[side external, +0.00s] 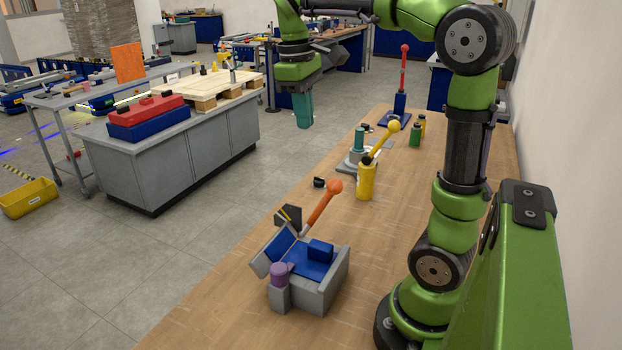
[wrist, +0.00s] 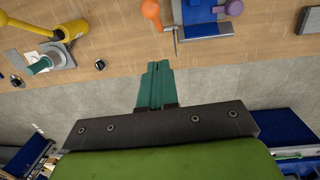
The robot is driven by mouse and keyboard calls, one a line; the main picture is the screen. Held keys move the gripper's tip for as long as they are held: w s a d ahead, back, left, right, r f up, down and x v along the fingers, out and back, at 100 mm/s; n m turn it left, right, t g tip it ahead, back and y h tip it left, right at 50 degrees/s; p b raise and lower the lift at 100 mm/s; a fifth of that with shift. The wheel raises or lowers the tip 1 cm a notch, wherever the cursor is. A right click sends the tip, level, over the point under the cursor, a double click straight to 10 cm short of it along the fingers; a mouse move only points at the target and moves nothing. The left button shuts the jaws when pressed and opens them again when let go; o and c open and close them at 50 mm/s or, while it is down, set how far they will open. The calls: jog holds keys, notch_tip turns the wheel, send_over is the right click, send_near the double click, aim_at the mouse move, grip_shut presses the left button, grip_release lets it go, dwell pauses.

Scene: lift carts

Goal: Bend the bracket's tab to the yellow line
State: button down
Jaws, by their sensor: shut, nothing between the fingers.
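The bending device (side external: 309,272) stands on the near part of the wooden bench. It has a grey base, blue plates and a purple knob (side external: 282,271). An orange-ball lever (side external: 322,205) rises from it at a tilt. A dark plate (side external: 289,217) with a yellow line stands at its back; I cannot make out the bracket's tab clearly. In the wrist view the orange ball (wrist: 151,10) and part of the device (wrist: 207,18) show at the top edge. My gripper (side external: 304,112) has teal fingers, shut and empty, high up and well apart from the device.
A yellow-handled press (side external: 367,180), a red-ball lever stand (side external: 400,103), small green and yellow bottles (side external: 415,135) and a small black cup (side external: 319,183) stand farther along the bench (side external: 235,314). A grey cabinet (side external: 170,160) stands across the floor.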

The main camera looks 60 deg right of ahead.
send_near(331, 180)
jog(key=w+f, duration=0.4)
jog(key=shift+s+d+f, duration=0.15)
jog(key=shift+s+f, duration=1.15)
jog(key=shift+s, duration=0.35)
jog(key=shift+s, duration=0.1)
jog(key=shift+s+d+f, duration=0.1)
jog(key=shift+s+f, duration=0.3)
jog(key=shift+s, duration=0.25)
